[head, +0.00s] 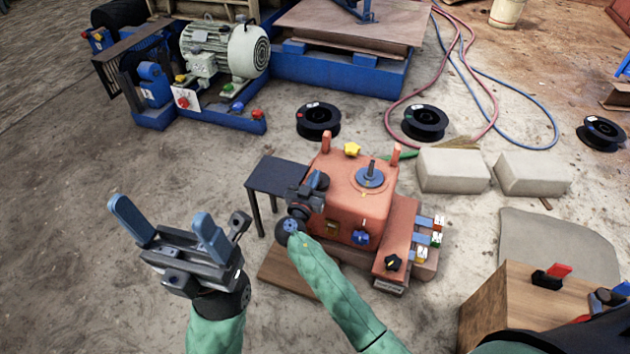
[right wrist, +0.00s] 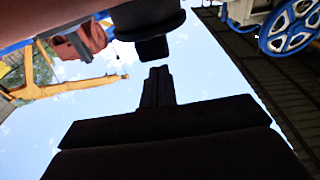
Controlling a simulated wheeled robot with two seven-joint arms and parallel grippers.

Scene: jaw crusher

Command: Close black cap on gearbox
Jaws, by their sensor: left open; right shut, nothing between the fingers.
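The orange-red gearbox (head: 350,195) stands in the middle of the head view. A dark rounded part (head: 319,181) sits on its left side, partly behind my right gripper; I cannot tell surely whether it is the black cap. My right gripper (head: 300,193) is shut and empty, close beside that part. In the right wrist view, the shut fingers (right wrist: 156,84) point at a black rounded piece (right wrist: 147,20) with a small gap between. A black knob (head: 393,263) is on the gearbox's lower front block. My left gripper (head: 165,226) is open and empty, left of the gearbox.
A small dark table (head: 279,175) stands left of the gearbox. Colored levers (head: 430,238) stick out at its right. Concrete blocks (head: 453,170), black spools (head: 425,122) and a motor (head: 225,50) lie beyond. A wooden box (head: 510,310) is at front right. The floor at left is clear.

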